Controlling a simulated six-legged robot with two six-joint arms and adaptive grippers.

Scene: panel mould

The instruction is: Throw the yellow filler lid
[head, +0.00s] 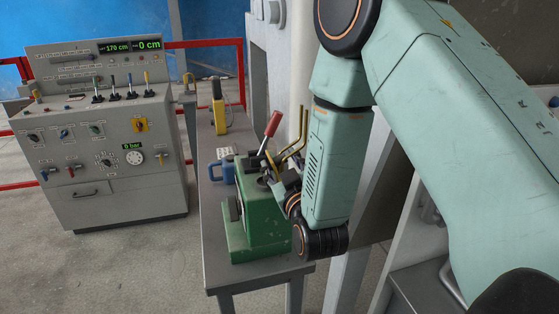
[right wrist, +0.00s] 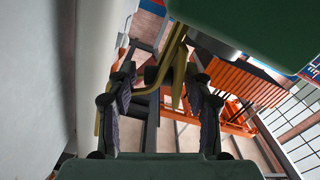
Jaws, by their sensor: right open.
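A green machine (head: 261,218) stands on a narrow grey bench. A bent yellow rod-like part (head: 302,133), the only yellow piece at this machine, rises at its upper right; I cannot tell its full shape as a lid. My right gripper (head: 271,172) is at the machine's top, beside the yellow part and partly hidden by its own wrist. In the right wrist view the open fingers (right wrist: 160,86) stand apart, with the yellow part (right wrist: 172,58) passing between or just beyond them; contact cannot be told. My left gripper is not in view.
A red-handled lever (head: 272,126) stands up close to the gripper. A blue mug (head: 222,172) and a yellow device (head: 218,108) are on the bench (head: 213,238). A grey control console (head: 115,150) stands left, with red rails behind. Floor between console and bench is clear.

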